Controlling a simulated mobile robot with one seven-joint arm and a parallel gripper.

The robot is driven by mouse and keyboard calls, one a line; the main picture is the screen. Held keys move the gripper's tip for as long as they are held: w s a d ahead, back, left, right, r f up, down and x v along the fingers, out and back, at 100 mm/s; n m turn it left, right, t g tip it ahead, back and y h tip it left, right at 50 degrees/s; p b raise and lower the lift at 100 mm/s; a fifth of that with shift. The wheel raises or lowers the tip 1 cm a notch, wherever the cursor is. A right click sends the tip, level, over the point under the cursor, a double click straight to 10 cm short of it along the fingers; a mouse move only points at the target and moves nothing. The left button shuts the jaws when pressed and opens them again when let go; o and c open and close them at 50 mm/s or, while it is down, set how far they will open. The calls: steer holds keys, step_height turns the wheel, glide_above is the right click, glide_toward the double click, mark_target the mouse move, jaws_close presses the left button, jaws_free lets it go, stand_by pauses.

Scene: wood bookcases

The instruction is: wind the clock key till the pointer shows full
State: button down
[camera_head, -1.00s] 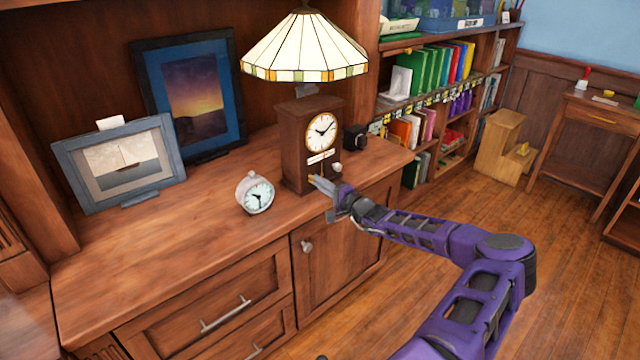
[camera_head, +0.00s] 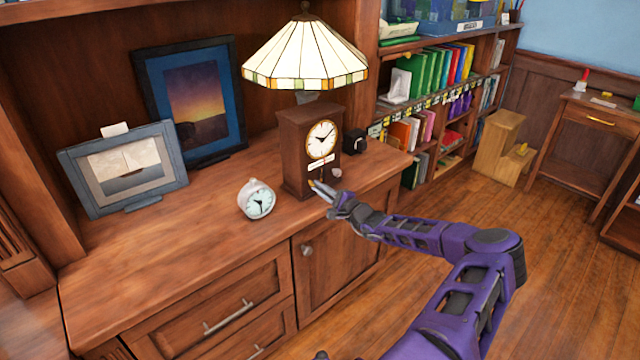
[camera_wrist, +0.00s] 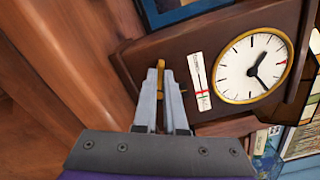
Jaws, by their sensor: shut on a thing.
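The wooden mantel clock (camera_head: 296,150) stands on the cabinet top, with a white round dial (camera_wrist: 252,66). Below the dial is a white gauge strip (camera_wrist: 199,80) with a red part and a dark mark near its red end; its lettering is too small to read. The brass key (camera_wrist: 162,68) sticks out of the clock's lower front. My gripper (camera_wrist: 160,82) is shut on the key, which shows between its fingertips in the wrist view. In the head view my gripper (camera_head: 318,187) is at the clock's lower front, and the key is mostly hidden there.
A small white alarm clock (camera_head: 257,199) stands left of the mantel clock. A stained-glass lamp (camera_head: 305,50) is behind it, and a small black object (camera_head: 354,141) stands to its right. Two framed pictures stand at the left. The front left cabinet top is clear.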

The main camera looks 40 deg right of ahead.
steer(key=m+p, duration=0.2)
steer(key=m, duration=0.1)
steer(key=shift+r+m, duration=0.1)
steer(key=shift+m, duration=0.3)
steer(key=m+p, duration=0.1)
steer(key=m, duration=0.2)
steer(key=shift+m, duration=0.3)
steer(key=m, duration=1.2)
steer(key=shift+m, duration=0.3)
steer(key=m, duration=0.5)
steer(key=shift+m, duration=0.3)
steer(key=c, duration=1)
jaws_free()
steer(key=shift+s, duration=0.15)
